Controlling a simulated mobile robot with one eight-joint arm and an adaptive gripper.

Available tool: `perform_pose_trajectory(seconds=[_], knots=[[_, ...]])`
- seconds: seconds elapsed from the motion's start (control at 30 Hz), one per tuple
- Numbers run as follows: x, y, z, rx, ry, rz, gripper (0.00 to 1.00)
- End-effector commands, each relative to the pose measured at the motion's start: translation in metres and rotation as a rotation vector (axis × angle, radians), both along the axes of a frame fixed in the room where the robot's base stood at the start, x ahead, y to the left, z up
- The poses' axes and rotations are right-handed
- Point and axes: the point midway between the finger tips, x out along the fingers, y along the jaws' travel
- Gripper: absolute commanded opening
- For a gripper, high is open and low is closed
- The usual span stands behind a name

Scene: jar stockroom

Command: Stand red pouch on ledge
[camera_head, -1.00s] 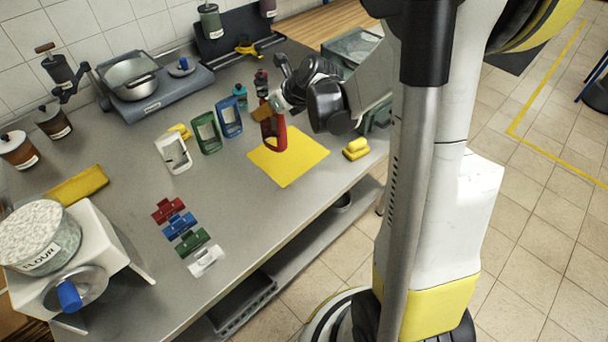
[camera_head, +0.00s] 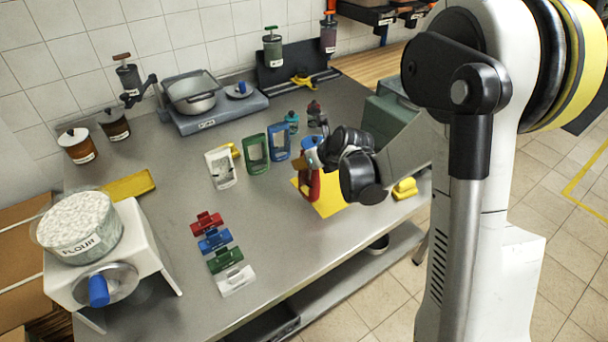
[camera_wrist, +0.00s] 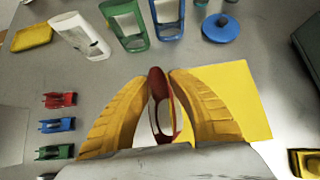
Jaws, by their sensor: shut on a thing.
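The red pouch (camera_head: 314,186) is a red frame with a see-through window, like the others on the table. My gripper (camera_wrist: 158,82) is shut on the red pouch, which shows edge-on between the yellow fingers in the wrist view (camera_wrist: 156,76). It is roughly upright over the yellow mat (camera_head: 330,207); whether its bottom touches the mat I cannot tell. White (camera_head: 221,169), green (camera_head: 256,154) and blue (camera_head: 280,142) pouches stand in a row behind and left of it. I cannot tell which surface is the ledge.
Red (camera_head: 206,222), blue (camera_head: 214,240), green (camera_head: 225,260) and white (camera_head: 236,280) clips lie in a column at front left. Two small bottles (camera_head: 292,122) stand behind the pouches. A yellow block (camera_head: 404,188) lies near the right edge. The table between the clips and mat is clear.

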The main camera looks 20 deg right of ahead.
Motion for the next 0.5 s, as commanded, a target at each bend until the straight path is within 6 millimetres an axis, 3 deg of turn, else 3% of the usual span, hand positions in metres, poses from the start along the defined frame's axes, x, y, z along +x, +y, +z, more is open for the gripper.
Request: perform_pose_trajectory(seconds=[0.27,0.5], knots=[[0.0,0.0,-0.039,0.0,0.0,0.0,0.0],[0.0,0.0,-0.039,0.0,0.0,0.0,0.0]])
